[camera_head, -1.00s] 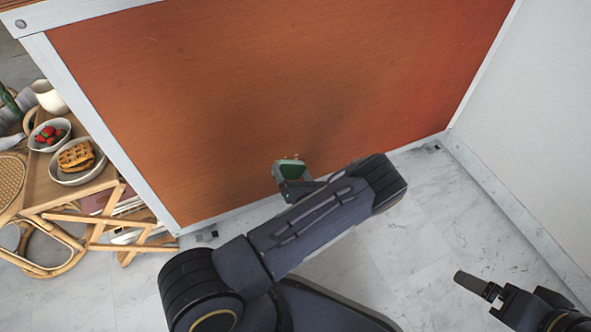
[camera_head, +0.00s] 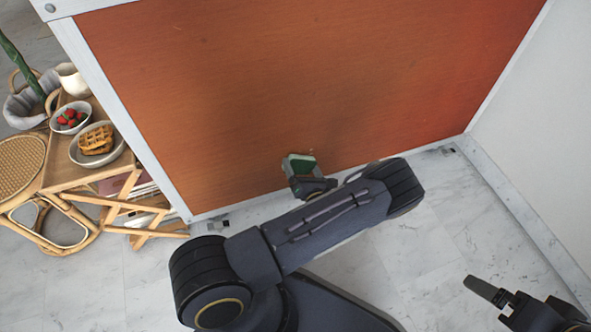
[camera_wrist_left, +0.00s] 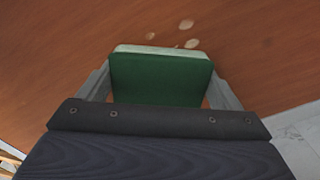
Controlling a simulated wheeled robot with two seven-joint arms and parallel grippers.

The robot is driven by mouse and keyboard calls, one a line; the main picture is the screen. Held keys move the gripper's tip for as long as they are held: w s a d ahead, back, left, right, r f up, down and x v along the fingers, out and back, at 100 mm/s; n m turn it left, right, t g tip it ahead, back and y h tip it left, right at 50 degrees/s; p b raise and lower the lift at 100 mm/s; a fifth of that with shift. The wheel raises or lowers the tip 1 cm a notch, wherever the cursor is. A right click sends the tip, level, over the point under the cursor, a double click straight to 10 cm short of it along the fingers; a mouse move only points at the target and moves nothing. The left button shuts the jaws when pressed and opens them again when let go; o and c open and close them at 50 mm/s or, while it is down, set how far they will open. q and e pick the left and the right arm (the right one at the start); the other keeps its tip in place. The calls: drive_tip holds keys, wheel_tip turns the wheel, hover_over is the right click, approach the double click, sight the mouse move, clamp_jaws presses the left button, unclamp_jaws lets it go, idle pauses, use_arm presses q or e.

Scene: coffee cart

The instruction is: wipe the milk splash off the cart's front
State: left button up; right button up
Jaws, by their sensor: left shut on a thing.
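The cart's front is a broad orange-brown wooden panel (camera_head: 300,85) with a white frame. Several pale milk spots (camera_wrist_left: 186,25) lie on it in the left wrist view, just beyond the sponge's far edge. My left gripper (camera_head: 302,176) is shut on a green sponge (camera_head: 299,164) with a pale edge. In the left wrist view the sponge (camera_wrist_left: 160,78) sits between the two fingers. It is close to the panel's lower part; I cannot tell whether it touches. My right gripper (camera_head: 486,291) is at the lower right, away from the panel, its opening unclear.
A small wooden table (camera_head: 70,170) with a strawberry bowl (camera_head: 70,118), a waffle bowl (camera_head: 97,146) and a cream jug (camera_head: 72,80) stands left of the cart. A white wall (camera_head: 540,120) rises on the right. Pale marble floor (camera_head: 440,240) is open below the panel.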

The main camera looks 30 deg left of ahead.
sight(313, 164)
use_arm(q)
drive_tip(key=shift+w+d, duration=0.45)
drive_tip(key=shift+w, duration=0.1)
drive_tip(key=w+d+b, duration=0.1)
drive_tip(key=w+d, duration=0.1)
drive_tip(key=w, duration=0.1)
drive_tip(key=shift+d+b, duration=0.2)
drive_tip(key=shift+b, duration=0.1)
drive_tip(key=shift+s+a+r, duration=0.1)
drive_tip(key=shift+o, duration=0.2)
drive_tip(key=shift+s+a+p, duration=0.35)
drive_tip(key=shift+s+a, duration=0.1)
drive_tip(key=shift+s+a+p, duration=0.35)
drive_tip(key=shift+s+a, duration=0.6)
drive_tip(key=shift+a, duration=0.05)
drive_tip(key=shift+s+a+p, duration=0.65)
drive_tip(key=shift+s+a, duration=0.65)
drive_tip(key=shift+s, duration=0.3)
